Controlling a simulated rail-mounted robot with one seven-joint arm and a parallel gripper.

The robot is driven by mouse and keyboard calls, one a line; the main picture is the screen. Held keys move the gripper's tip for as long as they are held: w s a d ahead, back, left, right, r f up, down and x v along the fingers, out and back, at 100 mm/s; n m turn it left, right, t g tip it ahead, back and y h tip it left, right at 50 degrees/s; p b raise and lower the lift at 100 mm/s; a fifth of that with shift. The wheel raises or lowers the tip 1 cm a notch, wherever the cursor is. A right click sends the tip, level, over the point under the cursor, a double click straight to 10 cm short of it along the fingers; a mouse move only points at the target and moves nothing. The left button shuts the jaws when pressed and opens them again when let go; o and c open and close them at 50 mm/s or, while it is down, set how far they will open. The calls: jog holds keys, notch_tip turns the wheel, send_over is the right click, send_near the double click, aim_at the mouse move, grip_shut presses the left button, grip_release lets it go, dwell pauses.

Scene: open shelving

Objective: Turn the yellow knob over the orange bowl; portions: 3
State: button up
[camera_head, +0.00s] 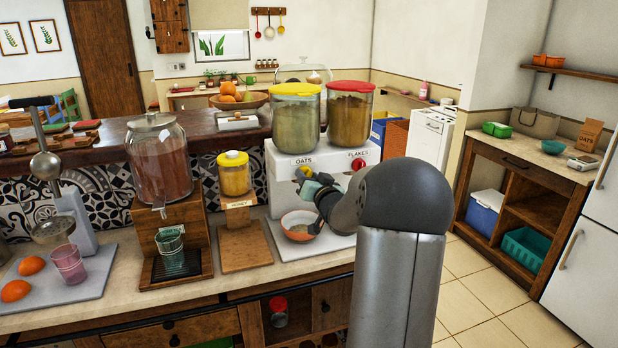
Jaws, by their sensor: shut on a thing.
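The white dispenser (280,190) carries two clear containers, a yellow-lidded one labelled OATS (296,120) and a red-lidded one labelled FLAKES (349,115). The yellow knob (305,171) is on the dispenser's front under the oats container, partly hidden by my gripper. My gripper (312,180) is at the knob and shut on it. A red knob (358,164) sits to the right under the flakes. The orange bowl (287,219) stands upright below the yellow knob on a light tray. Some brownish contents show in it; my wrist hides its right side.
A honey jar (234,176) on a wooden stand and a drink dispenser (160,165) with a green glass (171,250) stand to the left. My arm covers the counter's right end.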

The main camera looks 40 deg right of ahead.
jog(key=m+h+p, duration=0.1)
jog(key=m, duration=1)
jog(key=shift+m, duration=0.4)
dwell(0.3)
jog(key=o, duration=1)
jog(key=b+v, duration=0.1)
jog(key=v, duration=0.7)
jog(key=b+v, duration=0.1)
jog(key=v, duration=0.8)
jog(key=shift+s+a+f, duration=0.15)
jog(key=shift+a+f, duration=0.05)
jog(key=shift+a, duration=0.05)
